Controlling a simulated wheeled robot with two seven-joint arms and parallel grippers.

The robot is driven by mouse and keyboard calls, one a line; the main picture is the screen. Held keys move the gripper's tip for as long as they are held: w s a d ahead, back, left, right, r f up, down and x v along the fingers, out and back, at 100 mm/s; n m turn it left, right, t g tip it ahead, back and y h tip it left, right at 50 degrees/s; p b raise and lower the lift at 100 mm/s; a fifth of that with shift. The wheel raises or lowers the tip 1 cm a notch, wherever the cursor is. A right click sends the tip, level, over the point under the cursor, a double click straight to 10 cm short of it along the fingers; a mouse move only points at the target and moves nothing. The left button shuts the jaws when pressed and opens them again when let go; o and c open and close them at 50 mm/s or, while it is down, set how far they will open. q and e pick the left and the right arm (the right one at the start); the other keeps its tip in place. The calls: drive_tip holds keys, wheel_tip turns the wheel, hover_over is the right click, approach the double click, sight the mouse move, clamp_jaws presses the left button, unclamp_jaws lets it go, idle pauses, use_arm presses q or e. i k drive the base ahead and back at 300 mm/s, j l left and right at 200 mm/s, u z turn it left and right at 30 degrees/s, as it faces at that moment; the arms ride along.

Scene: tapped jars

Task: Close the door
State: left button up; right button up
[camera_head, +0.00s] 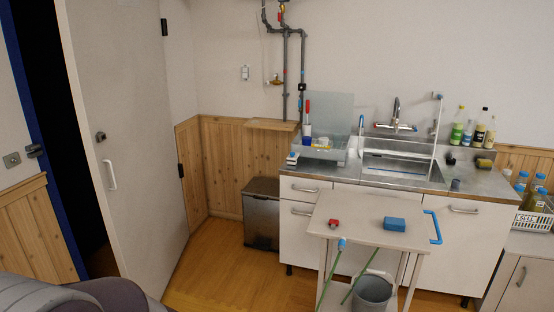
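The white door (140,215) stands open at the left of the head view. Its hinges are on its right edge, and a dark gap lies between its left edge and the blue door frame (38,130). A white pull handle (109,175) and a round lock (101,137) are on its face near the left edge. A latch plate (34,151) is on the frame side. Neither of my grippers is in view.
A grey and purple rounded shape (70,296) fills the lower left corner, in front of the door's foot. A small white trolley (360,230) and a sink counter (400,175) stand to the right. A dark bin (261,216) is beside the counter. Wooden floor is free between door and trolley.

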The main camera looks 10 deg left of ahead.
sight(113, 50)
drive_tip(key=i+j+u, duration=0.25)
drive_tip(key=i+u, duration=0.15)
drive_tip(key=i+j+u, duration=0.1)
drive_tip(key=i+u, duration=0.3)
drive_tip(key=i+l+u, duration=0.1)
drive_tip(key=i+u, duration=0.3)
drive_tip(key=i, duration=0.15)
